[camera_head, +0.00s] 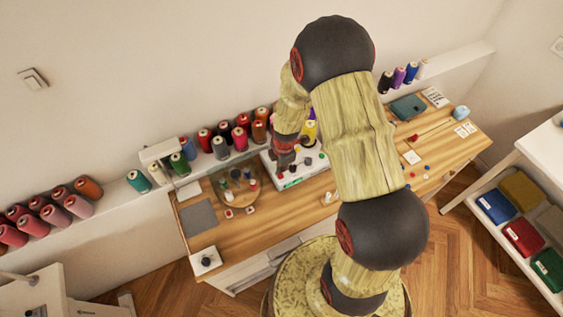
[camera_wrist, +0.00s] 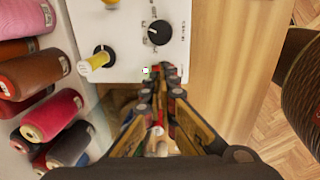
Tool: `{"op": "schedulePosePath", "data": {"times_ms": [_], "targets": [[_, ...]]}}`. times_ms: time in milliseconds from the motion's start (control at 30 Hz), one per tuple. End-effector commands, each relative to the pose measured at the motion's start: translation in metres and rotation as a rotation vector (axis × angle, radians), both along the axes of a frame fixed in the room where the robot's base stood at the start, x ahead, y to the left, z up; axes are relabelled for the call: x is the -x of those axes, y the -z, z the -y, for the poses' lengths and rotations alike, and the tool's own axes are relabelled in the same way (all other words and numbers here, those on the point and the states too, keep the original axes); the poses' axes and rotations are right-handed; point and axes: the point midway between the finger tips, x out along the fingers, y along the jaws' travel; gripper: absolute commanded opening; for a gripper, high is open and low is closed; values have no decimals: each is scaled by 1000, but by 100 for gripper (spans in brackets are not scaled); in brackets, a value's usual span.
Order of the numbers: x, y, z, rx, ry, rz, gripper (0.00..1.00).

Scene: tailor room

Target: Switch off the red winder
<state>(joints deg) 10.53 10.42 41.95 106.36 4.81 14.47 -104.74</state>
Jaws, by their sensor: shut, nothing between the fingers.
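A white winder panel (camera_wrist: 125,35) fills the top middle of the wrist view, with a black dial (camera_wrist: 159,32) and a yellow spool (camera_wrist: 97,62) on a black holder. In the head view the panel (camera_head: 313,163) lies on the table, partly hidden by my arm. No red winder switch can be clearly told apart.
Thread cones (camera_wrist: 52,115) line the left of the wrist view, close to the panel. Bare wooden table (camera_wrist: 215,60) lies to its right.

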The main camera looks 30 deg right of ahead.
Motion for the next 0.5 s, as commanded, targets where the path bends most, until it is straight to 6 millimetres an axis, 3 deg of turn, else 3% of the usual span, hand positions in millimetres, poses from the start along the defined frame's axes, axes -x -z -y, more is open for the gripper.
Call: {"op": "schedulePosePath", "data": {"times_ms": [200,500], "targets": [[-2,19,0,0,0,-1,0],[-2,21,0,1,0,0,0]]}}
